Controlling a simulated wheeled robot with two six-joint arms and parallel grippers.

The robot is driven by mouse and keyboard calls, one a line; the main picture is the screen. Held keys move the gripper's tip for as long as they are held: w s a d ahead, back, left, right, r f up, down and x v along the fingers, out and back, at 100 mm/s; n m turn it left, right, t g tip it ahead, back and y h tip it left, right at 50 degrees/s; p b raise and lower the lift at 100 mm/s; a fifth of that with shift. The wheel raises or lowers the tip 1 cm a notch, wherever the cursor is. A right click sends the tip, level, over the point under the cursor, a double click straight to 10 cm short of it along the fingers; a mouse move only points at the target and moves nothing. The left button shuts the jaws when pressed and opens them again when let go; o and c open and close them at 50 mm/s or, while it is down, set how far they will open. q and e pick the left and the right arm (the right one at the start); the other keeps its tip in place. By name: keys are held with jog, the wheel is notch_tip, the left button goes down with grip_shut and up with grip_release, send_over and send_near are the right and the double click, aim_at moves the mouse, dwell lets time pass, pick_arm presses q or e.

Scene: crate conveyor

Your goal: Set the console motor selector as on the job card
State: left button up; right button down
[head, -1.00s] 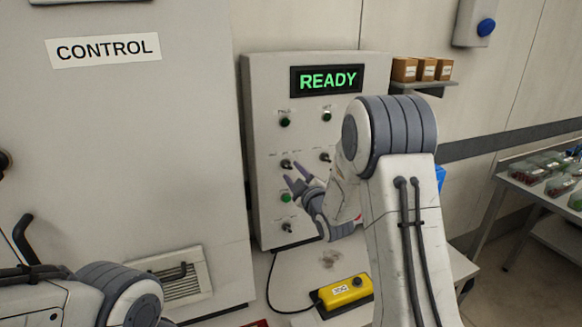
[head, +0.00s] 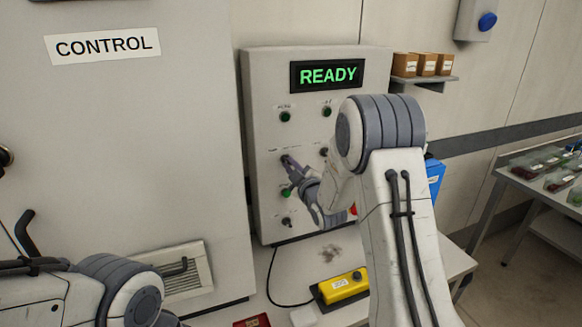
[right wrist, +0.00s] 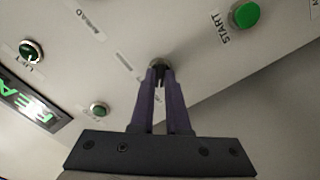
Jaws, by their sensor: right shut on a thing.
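The grey console (head: 262,210) stands against the wall, with a green READY display (head: 326,75). My right gripper (head: 288,162) is at the console's left-middle selector knob (head: 284,157). In the right wrist view, its two purple fingers (right wrist: 159,78) are closed around that small dark knob (right wrist: 157,63). The fingers partly hide the knob, so I cannot tell its setting. Its label is too small to read, so I cannot confirm it is the motor selector. I cannot make out a job card. My left gripper is out of view.
A green START button (right wrist: 245,15) is near the held knob. Another selector (head: 286,222) is lower on the panel. A yellow box (head: 343,286) with a black button and a cable lies on the table below. The CONTROL cabinet (head: 190,120) stands to the left.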

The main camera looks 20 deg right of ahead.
jog(key=shift+f+m+b, duration=0.1)
jog(key=shift+m+b, duration=3.1)
jog(key=shift+m, duration=1.5)
jog(key=c, duration=0.9)
grip_release()
jog(key=shift+s, duration=0.15)
jog(key=s+b, duration=0.2)
jog(key=s, duration=0.8)
jog(key=shift+d, duration=0.2)
